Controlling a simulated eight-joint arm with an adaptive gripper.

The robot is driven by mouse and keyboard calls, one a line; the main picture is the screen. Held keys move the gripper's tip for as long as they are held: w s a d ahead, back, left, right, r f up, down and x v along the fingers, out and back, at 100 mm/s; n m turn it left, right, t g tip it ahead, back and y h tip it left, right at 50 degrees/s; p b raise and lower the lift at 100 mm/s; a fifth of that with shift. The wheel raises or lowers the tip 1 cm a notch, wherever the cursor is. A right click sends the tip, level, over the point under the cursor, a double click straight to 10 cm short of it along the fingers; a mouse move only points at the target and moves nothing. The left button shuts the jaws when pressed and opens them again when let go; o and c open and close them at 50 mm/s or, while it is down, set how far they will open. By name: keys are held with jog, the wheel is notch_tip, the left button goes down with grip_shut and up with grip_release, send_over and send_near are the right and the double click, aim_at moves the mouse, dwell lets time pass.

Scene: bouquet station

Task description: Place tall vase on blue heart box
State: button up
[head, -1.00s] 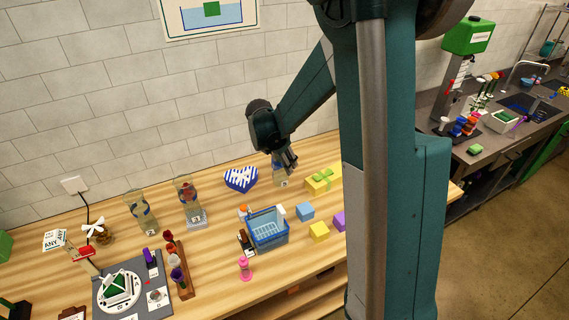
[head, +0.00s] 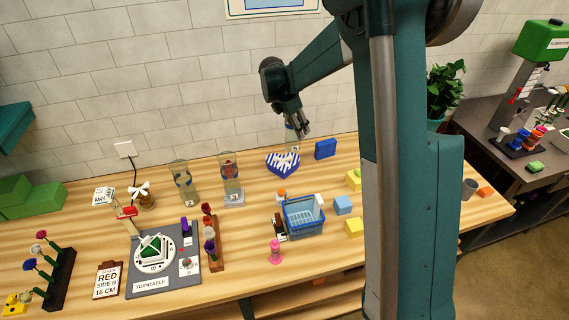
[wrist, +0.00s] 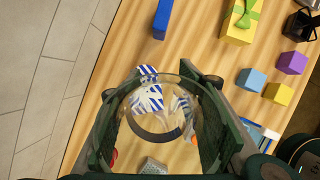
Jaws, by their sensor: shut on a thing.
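My gripper (head: 303,128) is shut on a clear glass vase (head: 291,137), held up near the back wall. In the wrist view the vase's round rim and glass (wrist: 155,132) fill the space between the fingers. The blue-and-white striped heart box (head: 283,164) lies on the table, just below the held vase in the head view. The box (wrist: 146,76) shows partly past and partly through the glass in the wrist view. The vase appears apart from the box; the exact gap is unclear, and the fingers partly hide the vase.
Two other glass vases (head: 183,183) (head: 232,184) stand to the left. A plain blue box (head: 325,149) stands to the right of the heart box. A blue basket (head: 304,219) and a light blue cube (head: 343,205) are in front. The wall is close behind.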

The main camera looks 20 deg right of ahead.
jog(key=w+a, duration=0.1)
jog(key=w+a+r, duration=0.1)
jog(key=w, duration=0.1)
jog(key=shift+a+r, duration=0.15)
jog(key=shift+a, duration=0.25)
notch_tip(320, 180, down, 6)
dwell(0.5)
jog(key=shift+f, duration=2.05)
jog(key=shift+f, duration=0.1)
jog(key=o, duration=1.2)
